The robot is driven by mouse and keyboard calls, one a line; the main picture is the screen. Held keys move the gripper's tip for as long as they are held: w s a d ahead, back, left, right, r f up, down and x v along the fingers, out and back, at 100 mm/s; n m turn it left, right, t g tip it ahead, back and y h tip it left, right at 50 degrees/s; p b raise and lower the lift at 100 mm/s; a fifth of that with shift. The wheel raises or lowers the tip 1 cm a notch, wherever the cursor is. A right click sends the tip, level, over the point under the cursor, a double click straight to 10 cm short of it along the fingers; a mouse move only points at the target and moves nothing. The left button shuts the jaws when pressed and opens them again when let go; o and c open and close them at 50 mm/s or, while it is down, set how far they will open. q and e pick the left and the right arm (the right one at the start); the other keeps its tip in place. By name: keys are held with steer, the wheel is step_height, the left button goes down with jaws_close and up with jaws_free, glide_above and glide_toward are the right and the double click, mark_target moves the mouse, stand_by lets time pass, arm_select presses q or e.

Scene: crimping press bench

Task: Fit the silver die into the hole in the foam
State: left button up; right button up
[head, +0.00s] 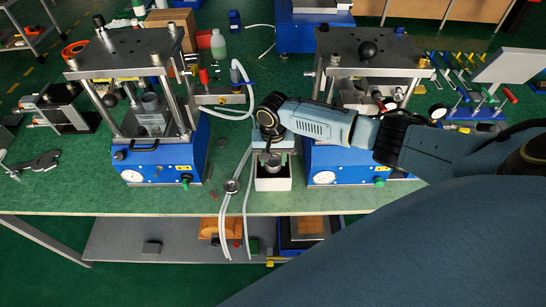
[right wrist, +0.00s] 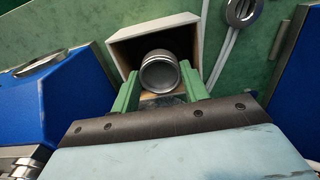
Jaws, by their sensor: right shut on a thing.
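My right gripper (head: 270,152) points down over a small white box (head: 272,184) at the bench's front edge, between the two blue presses. In the right wrist view its green fingers (right wrist: 158,88) are shut on the silver die (right wrist: 160,74), a short round metal piece between the tips. The die also shows in the head view (head: 271,165), just over or inside the box mouth. The white box (right wrist: 150,32) surrounds it in the wrist view, with a dark interior. The foam and its hole are hidden, and I cannot tell how deep the die sits. My left gripper is out of view.
A blue-based press (head: 158,160) stands on the left and another (head: 345,165) close on the right. White hoses (head: 228,215) and a metal ring (head: 232,186) lie just left of the box. The bench's front edge is right below the box.

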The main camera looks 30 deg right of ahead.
mark_target(273, 163)
steer(key=shift+f+b, duration=0.4)
steer(key=shift+f, duration=0.4)
steer(key=o, duration=1.3)
steer(key=shift+o, duration=0.2)
steer(key=shift+r, duration=0.1)
step_height(273, 163, up, 13)
steer(key=p, duration=0.1)
steer(key=shift+r+p, duration=0.15)
steer(key=shift+p, duration=0.25)
